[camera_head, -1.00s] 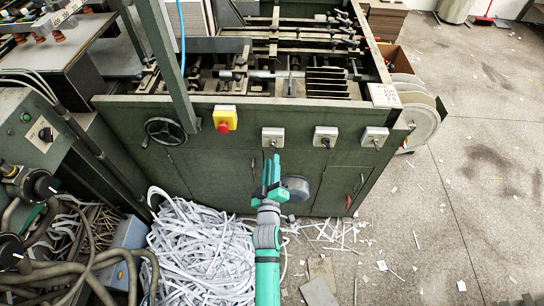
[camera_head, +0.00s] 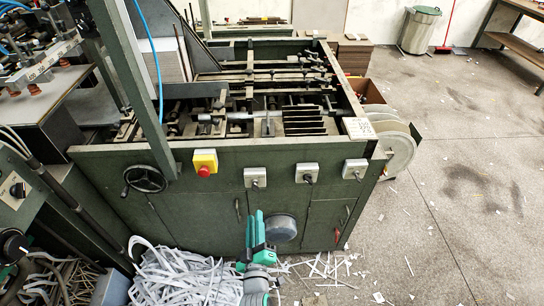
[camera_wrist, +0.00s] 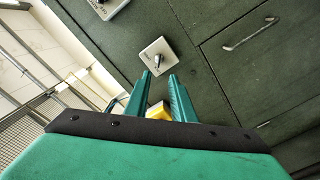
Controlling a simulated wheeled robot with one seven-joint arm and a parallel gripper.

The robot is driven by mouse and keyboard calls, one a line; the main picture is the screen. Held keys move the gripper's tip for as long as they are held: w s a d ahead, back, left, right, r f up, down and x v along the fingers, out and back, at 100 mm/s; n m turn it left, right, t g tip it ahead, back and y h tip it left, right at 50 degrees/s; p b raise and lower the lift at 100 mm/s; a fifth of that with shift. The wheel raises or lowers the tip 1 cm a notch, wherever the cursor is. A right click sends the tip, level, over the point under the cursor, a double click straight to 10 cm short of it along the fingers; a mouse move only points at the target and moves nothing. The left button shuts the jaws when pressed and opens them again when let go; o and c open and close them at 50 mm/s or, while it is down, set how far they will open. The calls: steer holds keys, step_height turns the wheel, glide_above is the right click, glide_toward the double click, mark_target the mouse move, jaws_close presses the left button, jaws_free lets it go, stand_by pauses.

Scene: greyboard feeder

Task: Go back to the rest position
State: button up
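My gripper (camera_head: 254,228) is teal and stands in front of the dark green machine (camera_head: 222,202), below its row of switches. In the wrist view my gripper's two fingers (camera_wrist: 160,78) are apart, with a gap between their tips. A small yellow patch (camera_wrist: 158,114) shows between the fingers near their base; I cannot tell what it is. A grey switch box (camera_wrist: 157,56) shows just past the fingertips. I cannot see the fingers touching anything.
The machine front carries a yellow box with a red button (camera_head: 205,163), a handwheel (camera_head: 145,179) and a grey round cover (camera_head: 281,228). Paper strips (camera_head: 180,275) lie heaped at its foot. The concrete floor (camera_head: 450,190) at the right is mostly free, with scraps.

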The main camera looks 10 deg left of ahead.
steer(key=s+d+r+m+h, duration=0.1)
steer(key=s+d+m, duration=0.3)
steer(key=s, duration=0.7)
steer(key=s+d+r+m+g+h, duration=0.1)
steer(key=s+d+m, duration=0.3)
steer(key=s, duration=0.7)
steer(key=s+d+r+m+g+h, duration=0.1)
steer(key=s+d+m+h, duration=0.2)
steer(key=s+d, duration=0.5)
steer(key=s+m, duration=0.1)
steer(key=s, duration=0.1)
steer(key=shift+s+r, duration=0.2)
steer(key=shift+s, duration=0.2)
